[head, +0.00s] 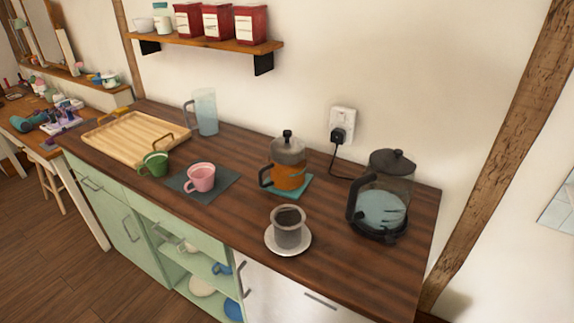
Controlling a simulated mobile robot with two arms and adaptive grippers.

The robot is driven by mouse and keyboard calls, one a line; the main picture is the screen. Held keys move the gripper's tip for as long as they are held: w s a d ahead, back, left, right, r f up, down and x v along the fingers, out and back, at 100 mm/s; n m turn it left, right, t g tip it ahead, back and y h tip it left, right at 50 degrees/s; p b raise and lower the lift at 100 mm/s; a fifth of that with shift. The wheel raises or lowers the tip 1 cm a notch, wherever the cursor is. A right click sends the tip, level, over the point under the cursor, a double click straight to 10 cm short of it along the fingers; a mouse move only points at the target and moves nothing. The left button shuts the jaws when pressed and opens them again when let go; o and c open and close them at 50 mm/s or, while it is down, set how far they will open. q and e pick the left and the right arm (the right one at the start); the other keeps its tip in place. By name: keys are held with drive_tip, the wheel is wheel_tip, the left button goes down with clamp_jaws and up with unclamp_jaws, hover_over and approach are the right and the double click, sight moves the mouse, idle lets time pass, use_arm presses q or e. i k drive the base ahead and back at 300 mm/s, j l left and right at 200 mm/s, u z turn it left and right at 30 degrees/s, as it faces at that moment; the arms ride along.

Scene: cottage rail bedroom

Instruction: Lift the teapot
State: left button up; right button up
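The teapot (290,176) stands upright toward the back of the dark wooden counter, right of the middle of the head view. It has a clear body with orange-brown liquid, a grey lid with a black knob, and a dark handle pointing left. It sits on a teal coaster (303,190). Neither of my grippers shows in this view.
A glass kettle (381,207) with a black handle stands right of the teapot, near a plugged-in cord. A dark-filled cup (289,231) on a saucer is in front. A pink mug (201,177), green mug (154,164), wooden tray (135,137) and pitcher (205,112) stand left.

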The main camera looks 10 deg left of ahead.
sight(285, 178)
drive_tip(key=z, duration=0.35)
drive_tip(key=j+z, duration=0.75)
drive_tip(key=z, duration=0.15)
drive_tip(key=j+z, duration=0.4)
drive_tip(key=k+j+z, duration=0.2)
drive_tip(key=z, duration=0.25)
drive_tip(key=j, duration=0.1)
